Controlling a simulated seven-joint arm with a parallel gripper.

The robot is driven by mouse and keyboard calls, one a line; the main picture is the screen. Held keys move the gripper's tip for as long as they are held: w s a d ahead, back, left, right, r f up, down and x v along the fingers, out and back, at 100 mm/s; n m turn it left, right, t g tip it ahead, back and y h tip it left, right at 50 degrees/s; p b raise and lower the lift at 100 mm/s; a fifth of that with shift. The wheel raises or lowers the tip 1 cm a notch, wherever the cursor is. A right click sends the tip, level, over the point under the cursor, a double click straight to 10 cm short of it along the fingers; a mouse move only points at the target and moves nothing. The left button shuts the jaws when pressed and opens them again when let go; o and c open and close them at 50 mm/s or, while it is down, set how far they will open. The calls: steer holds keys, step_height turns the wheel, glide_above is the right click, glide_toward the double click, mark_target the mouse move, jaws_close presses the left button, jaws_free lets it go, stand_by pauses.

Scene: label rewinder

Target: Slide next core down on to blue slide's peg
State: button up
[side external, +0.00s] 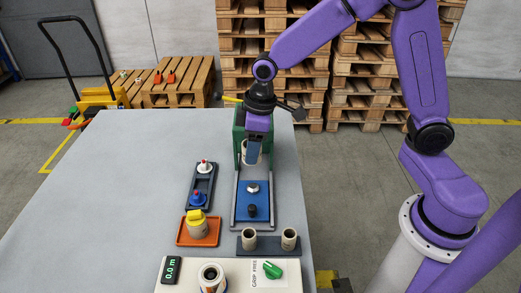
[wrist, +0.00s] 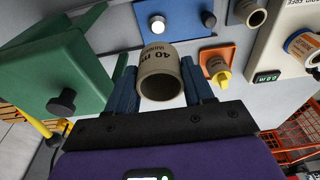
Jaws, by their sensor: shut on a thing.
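My gripper (side external: 253,155) is shut on a tan cardboard core (wrist: 160,76), which sits between its two blue fingers in the wrist view. The core's open end faces the wrist camera, and printing that reads "40" shows on its wall. In the side view, the fingers partly hide it. The blue slide (side external: 262,198) lies in a grey track in front of the green housing. It carries a round silver piece (side external: 252,188), possibly the peg, and a black knob (side external: 252,210). The held core is behind the slide, beside the green housing, apart from the silver piece.
The green housing (side external: 238,132) stands close to my gripper. Two cores (side external: 249,236) (side external: 289,237) stand on a dark tray. An orange tray (side external: 184,240) holds a yellow-topped core. A button panel (side external: 205,176) and a white control box (side external: 240,283) are nearby. The table's left is clear.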

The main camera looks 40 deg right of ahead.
mark_target(253, 186)
steer(key=shift+f, duration=5.4)
steer(key=o, duration=0.8)
steer(key=shift+o, duration=0.2)
steer(key=shift+s+d, duration=0.1)
steer(key=shift+s+d, duration=2.4)
steer(key=s+d+r+n, duration=0.1)
steer(key=s+r, duration=0.6)
steer(key=s, duration=0.3)
steer(key=s+d+r+n+g, duration=0.1)
steer(key=s+d+r+n, duration=0.1)
steer(key=s+r, duration=0.6)
steer(key=shift+s+d+r+n+h, duration=0.2)
steer(key=shift+s+r+n+h, duration=0.15)
steer(key=shift+s, duration=0.6)
